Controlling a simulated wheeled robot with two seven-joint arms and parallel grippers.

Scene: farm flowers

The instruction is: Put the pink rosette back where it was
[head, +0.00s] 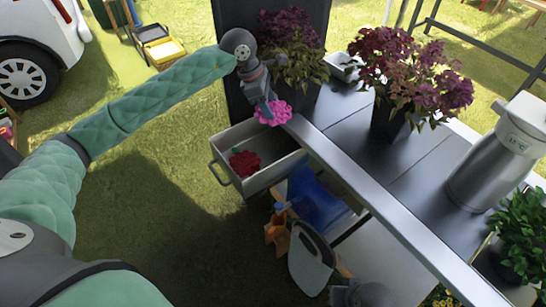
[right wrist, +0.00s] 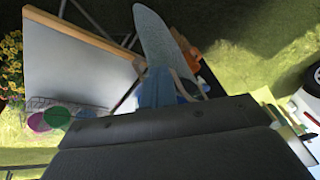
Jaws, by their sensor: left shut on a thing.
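The pink rosette (head: 273,114) is in my left gripper (head: 267,101), which is shut on it. The gripper points down and holds it near the back corner of an open grey drawer (head: 284,171). In the head view the rosette overlaps the drawer's upper rim, next to the table's metal edge; whether it touches either I cannot tell. A red rosette (head: 245,163) lies inside the drawer, near its handle side. A dark part that looks like my right wrist (head: 362,294) shows at the bottom of the head view; its fingers cannot be made out.
On the dark tabletop (head: 400,165) stand potted purple flowers (head: 415,75) and a steel flask (head: 497,155). More dark flowers (head: 290,50) stand behind my left gripper. Below the drawer are a blue item (head: 318,200) and a pale rounded panel (head: 310,262). Grass lies open at left.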

